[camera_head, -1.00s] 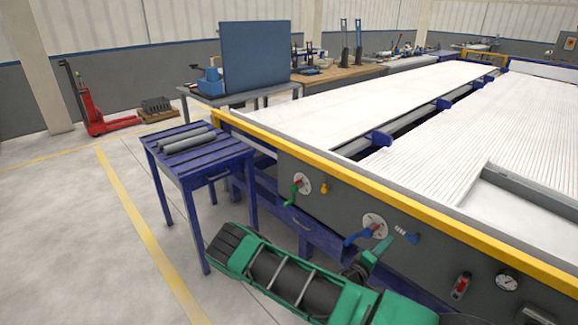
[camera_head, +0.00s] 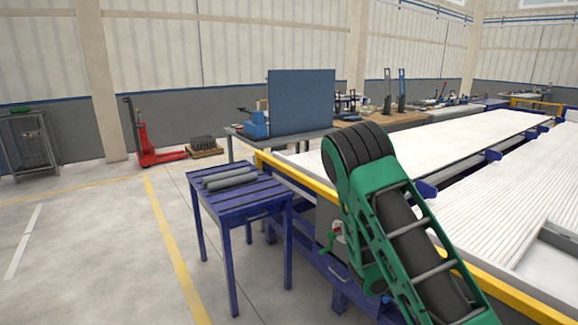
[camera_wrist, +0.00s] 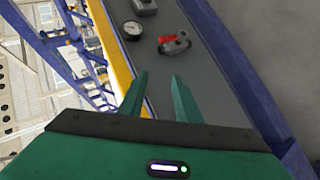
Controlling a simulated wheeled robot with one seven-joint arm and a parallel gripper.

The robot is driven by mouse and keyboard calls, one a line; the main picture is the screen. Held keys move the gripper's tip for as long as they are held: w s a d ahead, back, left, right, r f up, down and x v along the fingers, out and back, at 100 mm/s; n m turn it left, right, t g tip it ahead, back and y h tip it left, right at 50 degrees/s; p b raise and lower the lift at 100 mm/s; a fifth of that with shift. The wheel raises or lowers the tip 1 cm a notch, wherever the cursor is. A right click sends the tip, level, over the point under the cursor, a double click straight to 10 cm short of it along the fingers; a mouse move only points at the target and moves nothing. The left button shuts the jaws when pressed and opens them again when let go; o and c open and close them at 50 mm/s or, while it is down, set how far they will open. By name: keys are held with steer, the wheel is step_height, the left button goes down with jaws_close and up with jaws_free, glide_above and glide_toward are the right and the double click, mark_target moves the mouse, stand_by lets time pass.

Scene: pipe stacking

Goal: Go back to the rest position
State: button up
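My green and black arm rises at the right of the head view, in front of the big machine. My gripper shows in the wrist view (camera_wrist: 160,95), with its two green fingers apart and nothing between them. Beyond the fingers is the machine's grey panel (camera_wrist: 205,75) with a gauge (camera_wrist: 133,29) and a red-handled valve (camera_wrist: 174,43). The gripper's fingers are not seen in the head view. Grey pipes (camera_head: 230,181) lie side by side on the blue slatted table (camera_head: 245,205) left of the arm.
The large machine (camera_head: 300,176) with a yellow edge and white bed fills the right side. A workbench with a blue board (camera_head: 301,103) stands behind. A red pallet jack (camera_head: 150,145) is at the back left. The floor (camera_head: 100,260) left of the table is clear.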

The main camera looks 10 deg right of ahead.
steer(key=s+a+r+t+y, duration=0.1)
steer(key=s+a+r+y, duration=0.5)
steer(key=s+r, duration=0.3)
steer(key=s+a+r+t+y, duration=0.2)
steer(key=s+a+r+y, duration=0.4)
steer(key=r, duration=0.6)
steer(key=s+a, duration=0.2)
steer(key=s, duration=0.1)
steer(key=shift+s, duration=0.1)
steer(key=shift+w+f, duration=0.25)
steer(key=shift+w, duration=0.35)
steer(key=shift+o, duration=0.2)
